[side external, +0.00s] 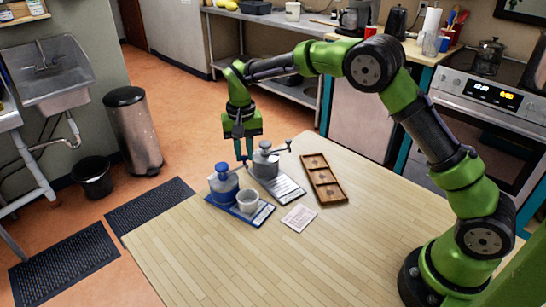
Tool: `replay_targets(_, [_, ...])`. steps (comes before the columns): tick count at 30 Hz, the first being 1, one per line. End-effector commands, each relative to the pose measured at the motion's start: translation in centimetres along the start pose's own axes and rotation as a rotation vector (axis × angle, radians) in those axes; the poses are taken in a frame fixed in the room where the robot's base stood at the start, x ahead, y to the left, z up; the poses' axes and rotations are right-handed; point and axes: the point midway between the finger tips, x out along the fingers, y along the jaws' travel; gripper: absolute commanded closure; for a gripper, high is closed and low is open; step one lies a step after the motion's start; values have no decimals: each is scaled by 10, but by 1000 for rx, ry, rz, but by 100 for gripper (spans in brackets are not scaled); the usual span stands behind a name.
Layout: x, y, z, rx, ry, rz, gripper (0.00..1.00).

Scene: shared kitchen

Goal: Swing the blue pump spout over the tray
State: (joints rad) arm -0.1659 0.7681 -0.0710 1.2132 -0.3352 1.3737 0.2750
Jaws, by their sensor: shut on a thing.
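The blue pump bottle (223,187) stands upright on a blue base near the table's far left edge, beside a small white cup (248,201). My gripper (243,159) points down just right of the blue pump's head. It is shut on what appears to be the blue pump spout, which is mostly hidden by the fingers. A grey pump bottle (265,164) stands close to the right of the fingers, its thin arm pointing right. A brown wooden tray (341,200) with several compartments lies further right, apart from the spout.
A printed card (299,218) lies in front of the pumps. A pale sheet or base (290,190) lies under the grey pump. The near part of the wooden table (230,265) is clear. A stove (490,120) and a sink (50,75) stand beyond the table.

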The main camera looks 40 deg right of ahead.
Motion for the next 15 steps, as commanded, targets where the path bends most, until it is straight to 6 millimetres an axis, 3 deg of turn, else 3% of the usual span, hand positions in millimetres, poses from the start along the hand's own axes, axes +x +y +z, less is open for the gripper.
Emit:
replay_targets(8, [-1, 2, 3, 47, 1, 0, 100])
replay_targets(15, [-1, 6, 12, 192, 2, 1, 100])
